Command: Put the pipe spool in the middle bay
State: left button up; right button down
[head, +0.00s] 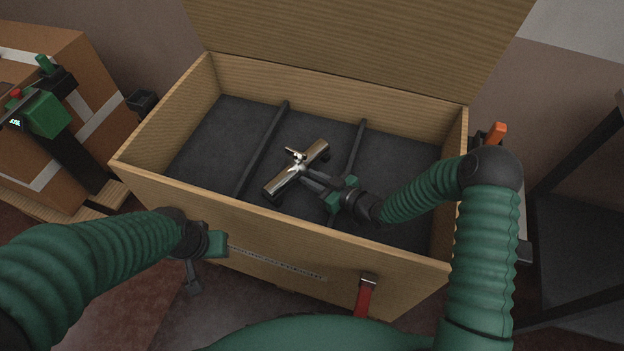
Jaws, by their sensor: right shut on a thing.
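The pipe spool (283,180) is a shiny metal tube with a short branch and dark ends. It is inside the open wooden crate (195,208), over the middle bay between two dark dividers (262,150). My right gripper (307,174) reaches in over the crate's right side and is shut on the pipe spool near its middle. I cannot tell whether the spool touches the bay floor. My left gripper (195,283) hangs outside the crate's front wall at the left; its fingers are small and dark, and their opening is unclear.
The crate's lid (360,45) stands raised at the back. A red strap (364,296) hangs on the front wall. A taped cardboard box (50,150) and a green-and-black device (45,115) are at the left. A dark shelf or table (575,230) stands at the right. The left and right bays look empty.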

jog(key=shift+r, duration=0.1)
jog(key=c, duration=1.3)
grip_release()
jog(key=p+v, duration=0.2)
jog(key=v, duration=0.5)
jog(key=shift+s+d+r, duration=0.1)
jog(key=shift+s+d, duration=0.05)
jog(key=shift+r, duration=0.1)
